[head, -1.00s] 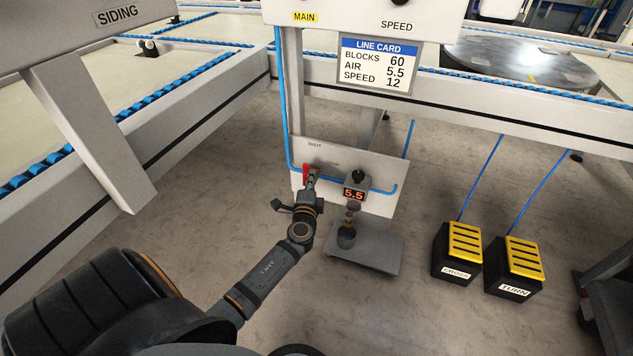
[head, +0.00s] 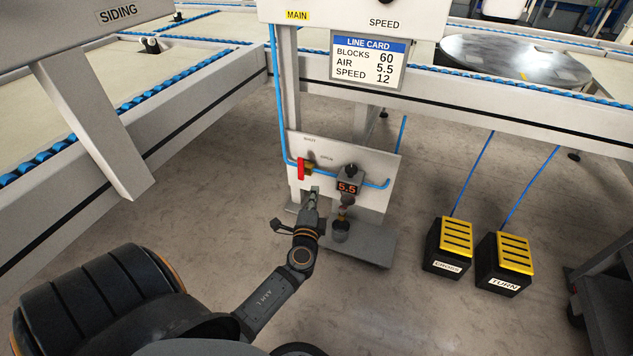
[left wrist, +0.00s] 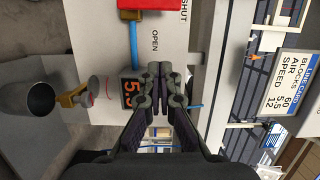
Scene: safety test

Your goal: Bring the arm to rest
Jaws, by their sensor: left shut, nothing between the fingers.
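My left gripper (head: 312,198) is shut and empty in front of the white valve panel (head: 372,196), below a red valve handle (head: 301,169). In the left wrist view its fingers (left wrist: 158,72) are closed together, and the red handle (left wrist: 146,4) is at the top edge. The handle stands upright in the head view, apart from my fingers. A gauge on the panel reads 5.5 (head: 347,188). My right gripper is not in view.
A grey cup (head: 340,232) stands on a low shelf (head: 370,245) under the gauge. Two yellow-topped pedals, CROSS (head: 447,247) and TURN (head: 503,262), sit on the floor at right. A line card (head: 369,62) hangs above. Conveyor frames run left and behind; the floor between is open.

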